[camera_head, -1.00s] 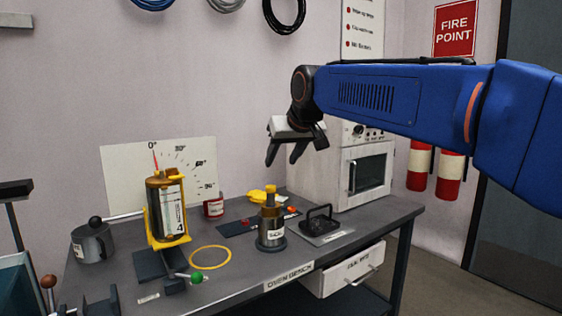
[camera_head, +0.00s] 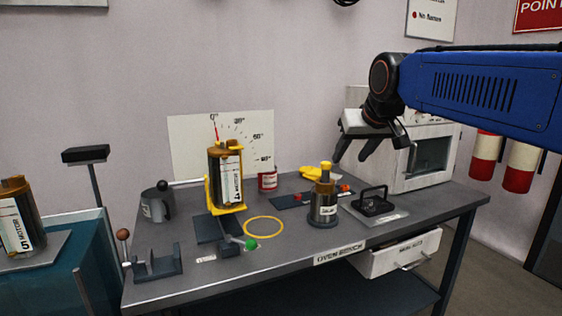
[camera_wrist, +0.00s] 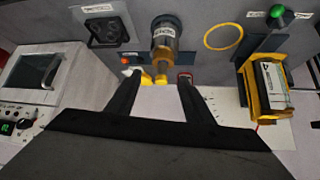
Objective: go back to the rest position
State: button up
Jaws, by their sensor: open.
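My gripper (camera_head: 369,146) hangs in the air in front of the white oven (camera_head: 432,160), above the back right of the oven bench. Its two dark fingers are apart with nothing between them. In the wrist view my gripper (camera_wrist: 158,92) also shows open and empty, with the bench beyond it. On the bench, a dark cylinder labelled 4 (camera_head: 226,178) stands in a yellow tilting holder (camera_head: 211,196) in front of the angle scale. A metal and amber pump (camera_head: 323,205) stands upright to the right of the cylinder, apart from my gripper.
A grey pot (camera_head: 157,204), a red tin (camera_head: 267,181), a yellow ring (camera_head: 263,227) and a black-handled plate (camera_head: 373,203) are on the bench (camera_head: 290,252). Another cylinder labelled 5 (camera_head: 14,222) stands on a teal unit at left. Red extinguishers (camera_head: 519,165) hang at right.

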jog(key=s+d+f+g, duration=0.1)
jog(key=s+d+f, duration=0.1)
jog(key=s+f, duration=1.2)
jog(key=s+d+f+g, duration=0.2)
jog(key=s+f, duration=1.2)
jog(key=shift+s+d+m+g+h, duration=0.25)
jog(key=shift+d+m+g+h, duration=0.05)
jog(key=shift+m+h, duration=0.1)
jog(key=shift+c, duration=0.6)
